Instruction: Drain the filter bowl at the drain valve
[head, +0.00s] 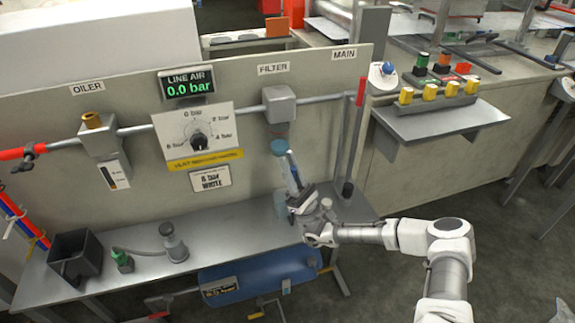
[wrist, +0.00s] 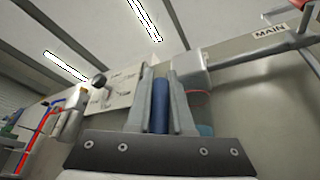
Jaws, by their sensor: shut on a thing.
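The filter head (head: 279,105) is a grey block on the pipe under the FILTER label. A pale bluish part (head: 284,212) shows lower down beside my gripper. My gripper (head: 289,165) points up and is shut on a slim blue cylinder, seen upright between the fingers in the wrist view (wrist: 160,105). Teal (wrist: 205,130) shows beside the right finger there, under a red ring (wrist: 198,92). Whether the blue cylinder joins the teal part is hidden. I cannot identify the drain valve.
The line air display (head: 188,84) reads 0.0 bar. A grey bench (head: 215,232) runs below the panel, with a black open bin (head: 76,262), a green fitting (head: 122,260) and a grey bottle (head: 173,243).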

